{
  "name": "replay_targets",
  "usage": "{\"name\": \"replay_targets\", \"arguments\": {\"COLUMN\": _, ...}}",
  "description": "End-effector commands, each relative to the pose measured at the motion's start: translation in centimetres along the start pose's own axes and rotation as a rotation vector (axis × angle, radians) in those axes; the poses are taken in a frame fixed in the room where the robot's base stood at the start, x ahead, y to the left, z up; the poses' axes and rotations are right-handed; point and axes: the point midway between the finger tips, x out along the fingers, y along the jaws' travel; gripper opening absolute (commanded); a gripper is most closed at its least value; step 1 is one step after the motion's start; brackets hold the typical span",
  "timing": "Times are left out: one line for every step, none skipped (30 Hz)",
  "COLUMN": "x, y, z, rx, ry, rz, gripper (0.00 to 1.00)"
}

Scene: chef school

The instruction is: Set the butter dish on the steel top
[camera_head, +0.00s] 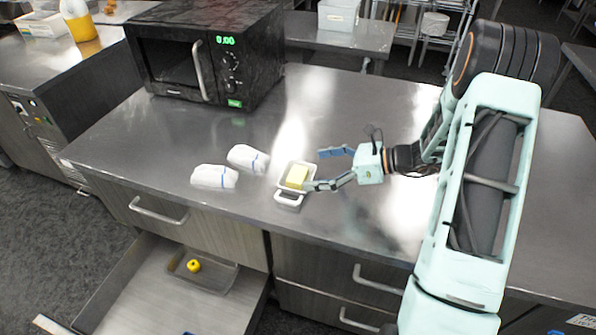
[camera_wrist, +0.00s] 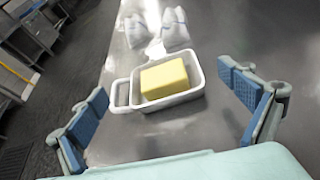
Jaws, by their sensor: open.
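The butter dish (camera_head: 289,198) is a small white rectangular dish with a loop handle, holding a yellow block of butter (camera_head: 297,176). It sits on the steel top (camera_head: 330,110), near the front edge. In the wrist view the dish (camera_wrist: 190,95) lies ahead of and between my fingers, with the butter (camera_wrist: 164,78) inside and the handle to the left. My gripper (camera_head: 322,169) is open and empty, to the right of the dish in the head view. One finger looks very close to the dish; I cannot tell if they touch. In the wrist view both blue-padded fingers (camera_wrist: 172,108) are spread wide.
Two white cloth-like bundles (camera_head: 214,177) (camera_head: 248,158) lie left of the dish. A black microwave (camera_head: 207,55) stands at the back left. Below, an open drawer (camera_head: 150,285) holds a tray (camera_head: 215,275) with a small yellow item (camera_head: 193,266). The steel top's middle is clear.

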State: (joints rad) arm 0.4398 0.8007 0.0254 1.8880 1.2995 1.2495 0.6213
Motion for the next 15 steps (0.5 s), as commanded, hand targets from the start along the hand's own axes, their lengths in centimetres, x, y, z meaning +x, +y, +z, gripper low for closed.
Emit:
{"name": "replay_targets", "arguments": {"x": -1.2, "y": -0.1, "z": -0.1, "rx": -0.001, "ry": 0.000, "rz": -0.004, "gripper": 0.96}}
{"name": "replay_targets", "arguments": {"x": -1.7, "y": -0.1, "z": -0.1, "rx": 0.000, "ry": 0.000, "rz": -0.003, "gripper": 0.96}}
{"name": "replay_targets", "arguments": {"x": -2.5, "y": -0.1, "z": -0.1, "rx": 0.001, "ry": 0.001, "rz": -0.004, "gripper": 0.96}}
{"name": "replay_targets", "arguments": {"x": -3.0, "y": -0.1, "z": -0.1, "rx": 0.000, "ry": 0.001, "rz": -0.003, "gripper": 0.96}}
{"name": "replay_targets", "arguments": {"x": -3.4, "y": -0.1, "z": -0.1, "rx": 0.000, "ry": 0.000, "rz": -0.003, "gripper": 0.96}}
{"name": "replay_targets", "arguments": {"x": -3.9, "y": -0.1, "z": 0.0, "rx": -0.001, "ry": 0.000, "rz": -0.002, "gripper": 0.96}}
{"name": "replay_targets", "arguments": {"x": -4.2, "y": -0.1, "z": 0.0, "rx": -0.001, "ry": 0.000, "rz": -0.002, "gripper": 0.96}}
{"name": "replay_targets", "arguments": {"x": -4.5, "y": -0.1, "z": -0.1, "rx": 0.000, "ry": 0.001, "rz": -0.001, "gripper": 0.96}}
{"name": "replay_targets", "arguments": {"x": -4.8, "y": 0.0, "z": -0.1, "rx": 0.000, "ry": 0.000, "rz": -0.001, "gripper": 0.96}}
{"name": "replay_targets", "arguments": {"x": -4.9, "y": 0.0, "z": 0.0, "rx": 0.001, "ry": 0.000, "rz": 0.000, "gripper": 0.96}}
{"name": "replay_targets", "arguments": {"x": -5.1, "y": 0.0, "z": 0.0, "rx": 0.001, "ry": 0.000, "rz": 0.000, "gripper": 0.96}}
{"name": "replay_targets", "arguments": {"x": -5.2, "y": 0.0, "z": 0.0, "rx": 0.001, "ry": 0.000, "rz": 0.001, "gripper": 0.96}}
{"name": "replay_targets", "arguments": {"x": -5.2, "y": 0.0, "z": 0.0, "rx": 0.001, "ry": 0.000, "rz": 0.001, "gripper": 0.96}}
{"name": "replay_targets", "arguments": {"x": -5.2, "y": 0.0, "z": 0.0, "rx": 0.001, "ry": 0.000, "rz": 0.001, "gripper": 0.96}}
{"name": "replay_targets", "arguments": {"x": -5.3, "y": 0.0, "z": 0.0, "rx": 0.001, "ry": 0.000, "rz": 0.001, "gripper": 0.96}}
